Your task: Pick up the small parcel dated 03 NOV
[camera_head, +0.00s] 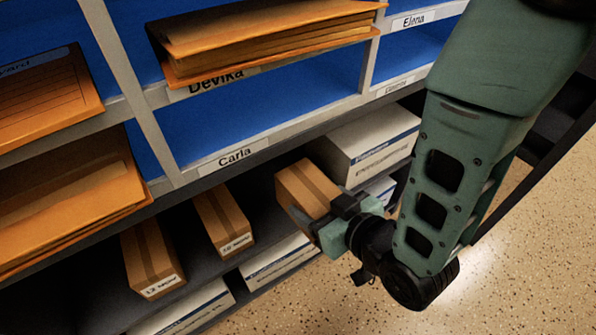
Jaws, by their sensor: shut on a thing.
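My gripper (318,222) is shut on a small brown parcel (302,185) at the right end of a row on the dark shelf. The parcel has a darker tape strip along its top. Its front label is hidden behind my gripper, so I cannot read its date. A second small parcel (220,215) lies to the left; its white label ends in NOV, but the day is too small to be sure of. A third small parcel (150,255) lies further left, with a label that seems to read 12 NOV.
A white box (365,142) stands right behind the held parcel. More white boxes (280,262) lie lower down, below the parcels. Blue pigeonholes above carry name labels, with Carla's (250,125) empty. Orange envelopes (260,38) jut from several others. Speckled floor lies open at right.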

